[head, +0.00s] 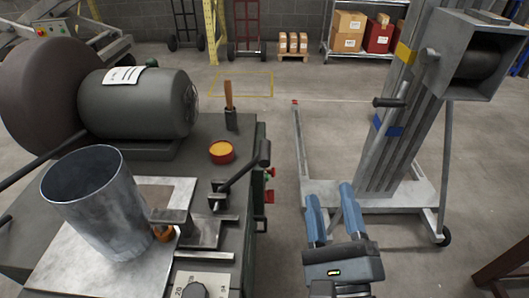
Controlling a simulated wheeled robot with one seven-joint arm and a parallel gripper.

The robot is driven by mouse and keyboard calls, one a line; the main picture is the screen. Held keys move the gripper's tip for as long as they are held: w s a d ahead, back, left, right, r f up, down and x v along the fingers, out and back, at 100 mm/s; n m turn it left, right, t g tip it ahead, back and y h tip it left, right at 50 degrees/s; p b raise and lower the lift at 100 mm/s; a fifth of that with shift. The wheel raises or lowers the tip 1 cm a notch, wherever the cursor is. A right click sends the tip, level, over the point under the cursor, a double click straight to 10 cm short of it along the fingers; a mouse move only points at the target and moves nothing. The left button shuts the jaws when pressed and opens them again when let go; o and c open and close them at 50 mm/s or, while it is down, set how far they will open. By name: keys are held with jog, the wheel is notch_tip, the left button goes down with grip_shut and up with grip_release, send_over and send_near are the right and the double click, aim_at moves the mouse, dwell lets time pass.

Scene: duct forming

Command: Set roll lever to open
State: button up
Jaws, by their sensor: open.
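A black lever (240,176) stands on the right part of the machine top in the head view, and I take it for the roll lever. It slants up to the right from a small pivot block to an upright grip near the machine's right edge. No label shows on it, so I cannot tell its setting. My gripper (330,196) is in the lower middle of the view, to the right of the machine. Its two blue fingers are apart with nothing between them. It is below and to the right of the lever in the picture, not touching it.
A lift mast (400,110) stands at right. Floor shows between machine and lift.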

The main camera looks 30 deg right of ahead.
aim_at(265, 155)
jog(key=w+a+m+g, duration=0.1)
jog(key=w+m, duration=0.3)
jog(key=w+a+f+m+g, duration=0.1)
jog(key=w+a+m, duration=0.1)
jog(key=w+m, duration=0.1)
jog(key=w+a+f+m+g, duration=0.1)
jog(key=w+a+m, duration=0.1)
jog(key=w+m, duration=0.2)
jog(key=shift+w+a+m+g, duration=0.3)
jog(key=shift+m+g, duration=0.1)
jog(key=shift+m, duration=0.4)
jog(key=p+x, duration=0.1)
jog(key=x, duration=0.5)
jog(key=shift+w+d, duration=0.25)
jog(key=shift+c, duration=0.2)
jog(key=shift+f, duration=0.1)
grip_shut()
